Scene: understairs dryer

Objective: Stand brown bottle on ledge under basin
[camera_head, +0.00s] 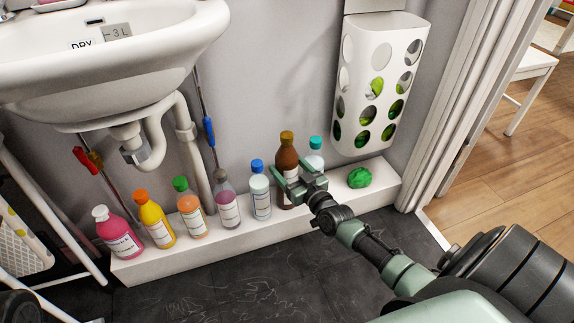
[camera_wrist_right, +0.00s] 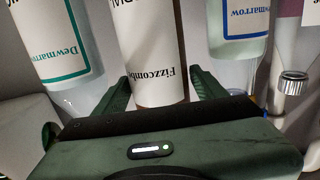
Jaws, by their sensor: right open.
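The brown bottle (camera_head: 287,158) with an orange cap stands upright on the white ledge (camera_head: 235,233) under the basin (camera_head: 110,55). It is between a blue-capped bottle (camera_head: 260,190) and a teal-capped bottle (camera_head: 315,155). My right gripper (camera_head: 296,184) is open in front of the brown bottle. In the right wrist view the brown bottle's white label (camera_wrist_right: 155,60) shows between the two spread fingers (camera_wrist_right: 160,92). I cannot tell whether a finger touches it. My left gripper is not in view.
Several other capped bottles, such as a pink one (camera_head: 117,234) and a yellow one (camera_head: 156,222), line the ledge. A green crumpled bag (camera_head: 359,177) lies near its right end. A white holed dispenser (camera_head: 378,85) hangs above. Pipes run down under the basin.

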